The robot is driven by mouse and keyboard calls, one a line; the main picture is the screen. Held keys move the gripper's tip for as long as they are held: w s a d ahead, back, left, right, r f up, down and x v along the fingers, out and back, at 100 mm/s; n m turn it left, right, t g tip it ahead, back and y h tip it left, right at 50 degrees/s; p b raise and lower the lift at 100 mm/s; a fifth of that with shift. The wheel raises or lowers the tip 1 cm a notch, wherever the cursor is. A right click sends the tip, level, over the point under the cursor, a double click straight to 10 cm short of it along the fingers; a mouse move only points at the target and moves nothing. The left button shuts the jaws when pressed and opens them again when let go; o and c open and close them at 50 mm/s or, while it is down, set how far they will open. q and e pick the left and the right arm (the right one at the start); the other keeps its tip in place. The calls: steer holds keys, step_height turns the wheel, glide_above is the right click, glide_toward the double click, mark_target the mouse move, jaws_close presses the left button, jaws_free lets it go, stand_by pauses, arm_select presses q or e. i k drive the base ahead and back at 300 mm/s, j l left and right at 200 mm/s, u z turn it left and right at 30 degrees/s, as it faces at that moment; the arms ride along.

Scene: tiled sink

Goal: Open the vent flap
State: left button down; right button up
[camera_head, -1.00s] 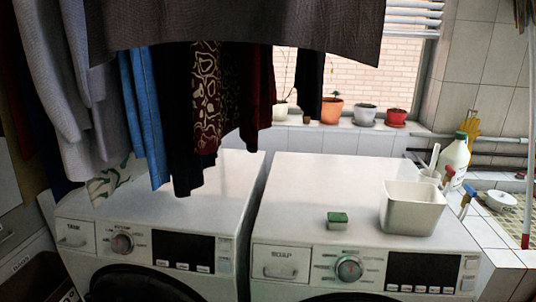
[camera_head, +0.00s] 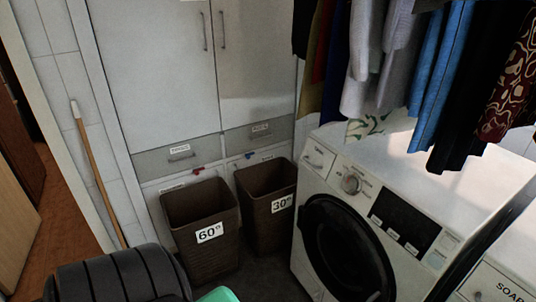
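I cannot make out a vent flap in the head view. Neither of my grippers shows. A tall white cabinet (camera_head: 155,75) with two doors and bar handles stands at the back left. Below its doors are two grey labelled drawer fronts, the left one (camera_head: 178,153) and the right one (camera_head: 260,134), both shut. Under them are a small red piece (camera_head: 197,170) and a small blue piece (camera_head: 249,156), too small to identify.
Two brown baskets, marked 60° (camera_head: 209,234) and 30° (camera_head: 282,205), stand before the cabinet. A white washing machine (camera_head: 325,263) is at right, under hanging clothes (camera_head: 440,85). A wooden stick (camera_head: 97,175) leans at left. A black ribbed shape fills the bottom left.

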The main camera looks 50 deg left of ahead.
mark_target(305, 281)
steer(key=u, duration=1.2)
